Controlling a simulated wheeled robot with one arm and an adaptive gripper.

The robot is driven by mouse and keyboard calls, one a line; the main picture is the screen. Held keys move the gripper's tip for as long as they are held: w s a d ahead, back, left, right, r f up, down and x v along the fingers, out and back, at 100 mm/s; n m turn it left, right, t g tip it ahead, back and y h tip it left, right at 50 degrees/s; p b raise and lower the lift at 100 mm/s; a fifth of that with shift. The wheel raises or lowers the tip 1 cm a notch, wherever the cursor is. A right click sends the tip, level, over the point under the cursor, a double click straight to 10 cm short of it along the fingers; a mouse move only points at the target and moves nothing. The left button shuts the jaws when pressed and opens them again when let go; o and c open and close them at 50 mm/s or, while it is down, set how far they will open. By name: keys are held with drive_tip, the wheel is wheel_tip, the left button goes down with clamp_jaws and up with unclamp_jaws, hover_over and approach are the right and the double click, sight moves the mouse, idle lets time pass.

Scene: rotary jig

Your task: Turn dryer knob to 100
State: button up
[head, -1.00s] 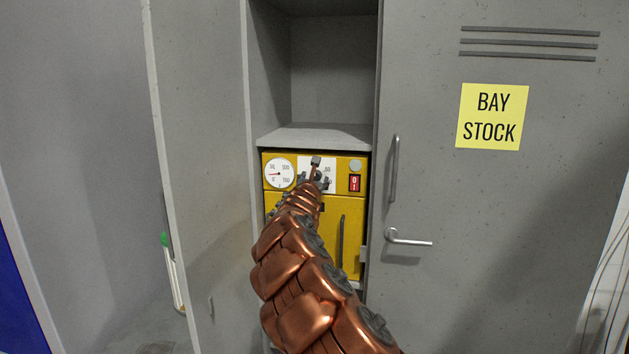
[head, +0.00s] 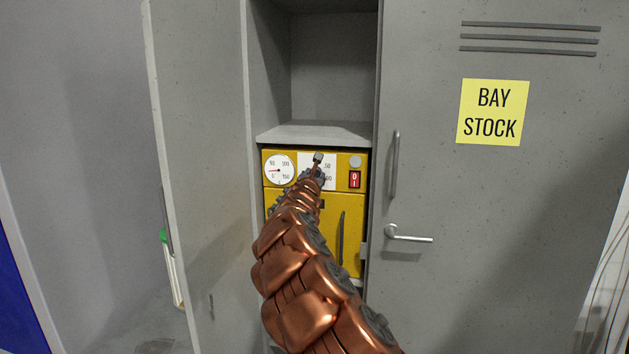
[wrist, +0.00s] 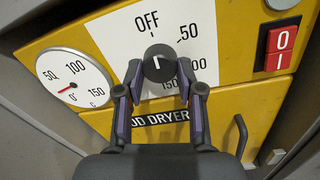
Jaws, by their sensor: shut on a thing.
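The dryer (head: 355,215) is a yellow unit in the open locker bay. Its black knob (wrist: 159,62) sits on a white dial plate (wrist: 204,35) marked OFF at the top, 50 at the right and 150 at the bottom. The knob's white line is near upright, toward OFF. My gripper (wrist: 160,80) is shut on the knob, one finger on each side. In the head view my arm hides the knob.
A red 0/I switch (wrist: 280,48) is at the right. The open locker door (head: 200,180) stands left of my arm; a shelf (head: 315,133) is just above the dryer.

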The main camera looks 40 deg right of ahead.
drive_tip(key=shift+w+a+m+g+h+b, duration=0.15)
drive_tip(key=shift+m+h+b, duration=0.1)
drive_tip(key=shift+m+b, duration=3.6)
drive_tip(key=shift+d+m+g+h+b, duration=0.1)
drive_tip(key=shift+m+h+b, duration=0.1)
drive_tip(key=shift+m+b, duration=3.65)
drive_tip(key=shift+w+a+m+g+h+b, duration=0.15)
drive_tip(key=shift+m+h+b, duration=0.1)
drive_tip(key=shift+m+b, duration=3.6)
drive_tip(key=shift+r+m, duration=0.1)
drive_tip(key=shift+m, duration=0.35)
drive_tip(key=o, duration=1.2)
drive_tip(key=shift+c, duration=0.2)
drive_tip(key=shift+s+d, duration=0.1)
drive_tip(key=shift+s+r, duration=0.1)
drive_tip(key=shift+r, duration=0.05)
